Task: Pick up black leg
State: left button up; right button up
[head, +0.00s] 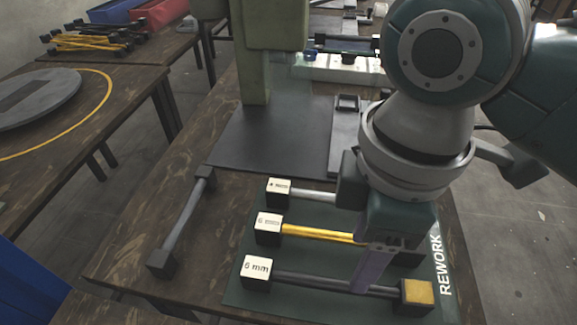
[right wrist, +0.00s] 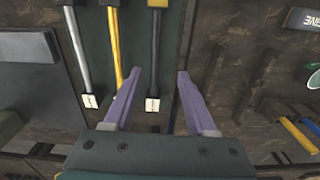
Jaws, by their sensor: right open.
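The black leg (head: 315,281) lies on the green mat nearest to me, with a white "6 mm" block at its left end and a yellow-faced block at its right end. My right gripper (head: 366,282) is over its right half, and one finger overlaps the rod in the head view. In the right wrist view the open gripper (right wrist: 160,76) has the black leg (right wrist: 155,60) between its fingers, not clamped. The left finger covers part of the yellow leg (right wrist: 114,40). My left gripper is not in view.
The yellow leg (head: 318,234) and a silver leg (head: 312,196) lie behind on the rework mat (head: 237,297). A dark grey leg (head: 188,220) lies on the wooden table to the left. A green press (head: 252,60) stands behind on a black plate (head: 270,140).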

jog(key=shift+w+f, duration=0.4)
jog(key=shift+f, duration=0.3)
jog(key=b, duration=0.1)
send_over(347, 286)
notch_tip(347, 286, down, 4)
jog(key=shift+f, duration=0.1)
notch_tip(347, 286, down, 5)
jog(key=shift+w+d+f+b, duration=0.1)
jog(key=shift+d+f+b, duration=0.1)
jog(key=shift+b, duration=0.7)
pick_arm(q)
notch_tip(347, 286, down, 4)
jog(key=shift+a+r, duration=0.1)
pick_arm(e)
grip_shut()
